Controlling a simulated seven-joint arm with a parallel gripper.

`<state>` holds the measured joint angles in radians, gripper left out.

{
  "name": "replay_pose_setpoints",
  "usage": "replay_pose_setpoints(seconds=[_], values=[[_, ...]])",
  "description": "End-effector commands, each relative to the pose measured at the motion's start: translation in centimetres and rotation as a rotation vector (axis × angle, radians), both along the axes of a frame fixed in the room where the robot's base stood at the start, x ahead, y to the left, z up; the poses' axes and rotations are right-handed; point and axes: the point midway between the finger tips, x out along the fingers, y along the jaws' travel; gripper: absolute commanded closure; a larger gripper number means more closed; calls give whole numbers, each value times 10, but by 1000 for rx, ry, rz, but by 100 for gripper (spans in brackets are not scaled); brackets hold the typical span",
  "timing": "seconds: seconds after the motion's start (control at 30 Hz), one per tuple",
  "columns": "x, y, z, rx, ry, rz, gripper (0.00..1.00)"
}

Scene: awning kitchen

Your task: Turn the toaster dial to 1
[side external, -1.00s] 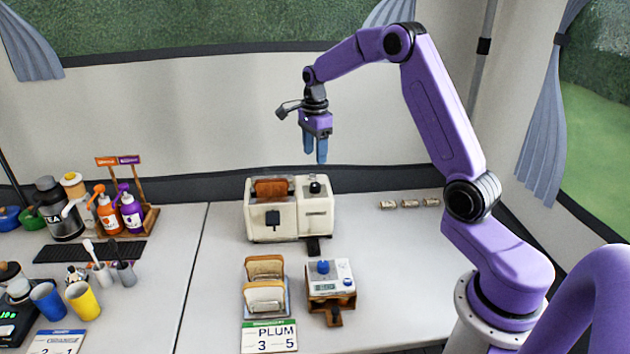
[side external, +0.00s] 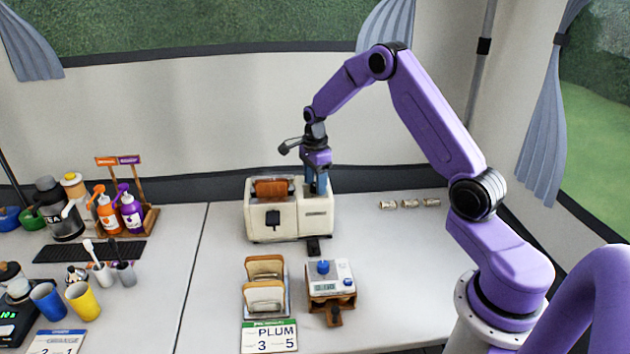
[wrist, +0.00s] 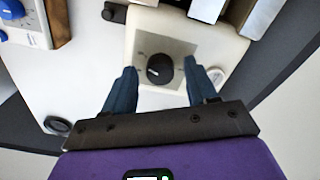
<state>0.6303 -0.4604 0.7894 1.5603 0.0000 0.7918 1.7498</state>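The cream toaster (side external: 270,218) stands on the table with a slice of brown toast (side external: 272,188) in its slot. Its black dial (wrist: 160,69) sits on a square plate on the toaster's top, seen in the wrist view; the marks around it are too small to read. My gripper (side external: 316,190) is right above the toaster's right end, pointing down. In the wrist view its two blue fingers (wrist: 162,88) are spread on either side of the dial, with a gap to it on both sides. In the side view the fingers hide the dial.
A white timer with a blue knob (side external: 323,266) on a wooden stand and a bread rack (side external: 266,290) stand in front of the toaster. A PLUM 3 5 card (side external: 270,338) lies in front of the rack. Small metal cylinders (side external: 410,204) lie at right. The table right of the timer is clear.

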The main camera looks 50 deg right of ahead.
Motion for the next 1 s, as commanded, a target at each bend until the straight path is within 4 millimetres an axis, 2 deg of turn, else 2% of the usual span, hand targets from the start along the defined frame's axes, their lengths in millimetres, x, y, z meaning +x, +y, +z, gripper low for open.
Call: replay_pose_setpoints(seconds=[0.03, 0.1, 0.17, 0.57, 1.0], values=[[0, 0, 0, 0, 0, 0, 58], [0, 0, 0, 0, 0, 0, 81], [0, 0, 0, 0, 0, 0, 98], [0, 0, 0, 0, 0, 58, 98], [0, 0, 1, 0, 0, 402, 98]])
